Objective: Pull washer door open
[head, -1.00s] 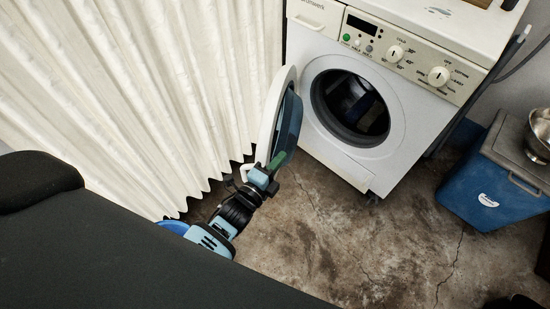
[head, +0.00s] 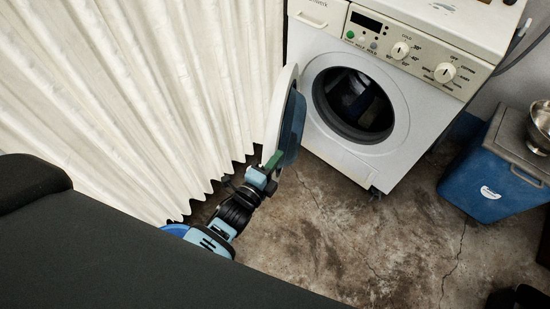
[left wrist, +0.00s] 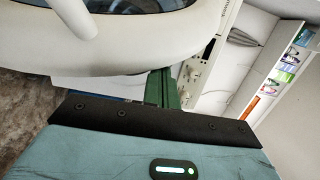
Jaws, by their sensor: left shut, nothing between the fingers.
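The washer door (head: 281,108), a white ring with a dark glass bowl, stands swung wide open at the left of the washing machine (head: 414,130). The round drum opening (head: 354,104) is uncovered and dark inside. My left gripper (head: 273,160), with green fingers, is shut and empty at the lower edge of the door; whether it touches cannot be told. In the left wrist view the green fingers (left wrist: 162,88) are together, below the door's white rim (left wrist: 130,42). A white handle (left wrist: 75,15) shows on the door there. My right gripper is not in view.
A pale pleated curtain (head: 140,90) hangs left of the door, close behind my left arm. A blue cooler (head: 490,180) with a metal bowl (head: 540,126) stands at the right. The stained floor (head: 350,235) in front of the washer is clear.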

